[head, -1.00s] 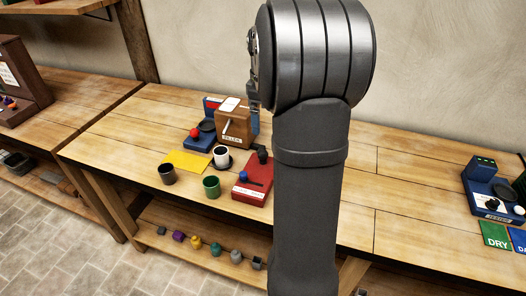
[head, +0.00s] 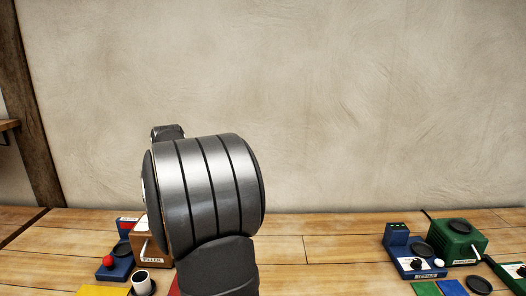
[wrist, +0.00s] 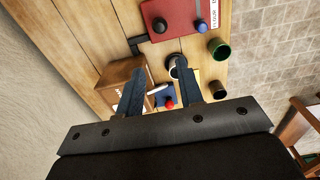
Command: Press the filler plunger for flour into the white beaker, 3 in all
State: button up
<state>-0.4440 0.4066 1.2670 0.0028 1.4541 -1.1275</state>
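The brown filler box (head: 154,255), labelled FILLER, stands at the left of the bench in the head view, with a pale lever on its front. It also shows in the wrist view (wrist: 118,76). The white beaker (head: 141,278) stands just in front of it on a dark round base. In the wrist view the beaker (wrist: 172,67) is partly hidden by a finger. My gripper (wrist: 161,68) is open, its two fingers apart above the bench, and I see nothing held. Its fingers cover part of the filler. In the head view my arm hides the gripper.
A red panel (wrist: 182,14) with black and blue knobs lies beside the beaker. A green cup (wrist: 219,50) and a dark cup (wrist: 217,90) stand nearby. A blue device (head: 115,268) has a red knob. Green and blue machines (head: 458,245) stand at right; the bench middle is clear.

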grip_shut()
dwell(1.2)
